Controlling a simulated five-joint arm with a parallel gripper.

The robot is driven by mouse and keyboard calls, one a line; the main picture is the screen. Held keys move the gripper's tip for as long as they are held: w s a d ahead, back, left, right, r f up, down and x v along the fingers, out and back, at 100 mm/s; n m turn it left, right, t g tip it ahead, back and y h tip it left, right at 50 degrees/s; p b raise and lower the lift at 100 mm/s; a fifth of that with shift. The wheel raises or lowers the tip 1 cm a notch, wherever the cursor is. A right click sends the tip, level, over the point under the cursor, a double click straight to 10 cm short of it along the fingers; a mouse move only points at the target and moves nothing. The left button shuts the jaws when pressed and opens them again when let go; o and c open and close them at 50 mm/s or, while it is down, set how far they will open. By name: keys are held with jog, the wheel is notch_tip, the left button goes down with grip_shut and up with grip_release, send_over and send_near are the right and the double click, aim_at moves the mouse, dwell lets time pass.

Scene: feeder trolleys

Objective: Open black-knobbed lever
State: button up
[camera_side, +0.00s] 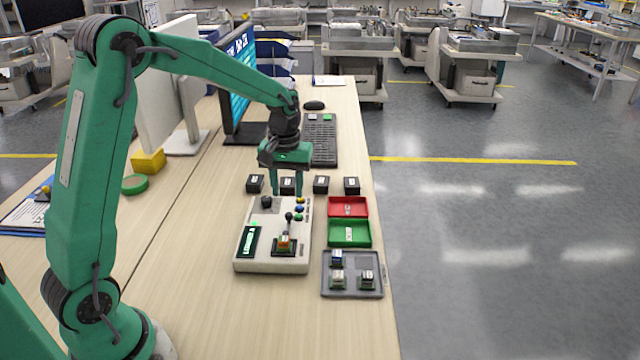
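A pale test box (272,262) stands on the wooden bench in front of my arm. A small lever with a black knob (289,216) rises from it, just behind a dark socket (275,252) that has a small orange-and-green part (284,242) in it. My gripper (287,193) points down over the back part of the box. Its two fingers are apart with nothing seen between them. In the picture the fingertips are just above the lever's knob; I cannot tell the exact gap in height or depth.
The box also has a black dial (266,201), coloured buttons (299,209) and a green-lit display (251,240). Several black blocks (321,184) stand behind it. A red bin (348,206), a green bin (349,233) and a grey tray (352,290) with small parts are at its right.

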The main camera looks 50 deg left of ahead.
aim_at(289, 213)
jog(key=shift+f, duration=3.45)
grip_shut()
